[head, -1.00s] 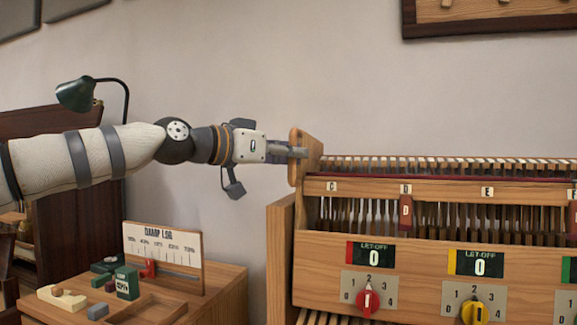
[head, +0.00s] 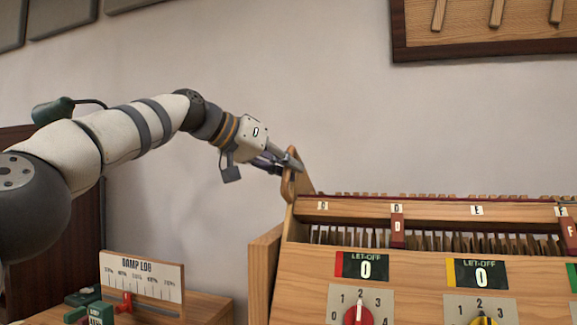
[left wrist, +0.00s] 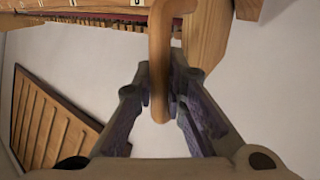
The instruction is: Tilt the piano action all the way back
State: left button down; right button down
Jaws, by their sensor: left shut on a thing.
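The piano action (head: 352,212) is a wooden frame with a row of hammers and note labels, set above the let-off panel. Its top leans back, away from me. A looped wooden handle (head: 288,187) stands at its left end. My left gripper (head: 287,166) is shut on this handle at its upper part. In the left wrist view the handle (left wrist: 159,60) passes between the two fingers (left wrist: 160,92). My right gripper is not in view.
The let-off panel (head: 416,268) has a red dial (head: 358,313) and a yellow dial below its displays. A side table with a damp log board (head: 142,277) and small blocks stands at lower left. A wooden rack (head: 485,28) hangs on the wall.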

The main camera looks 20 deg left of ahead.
pick_arm(q)
jog(key=c, duration=1.6)
grip_release()
jog(key=shift+w, duration=0.1)
jog(key=v, duration=1.2)
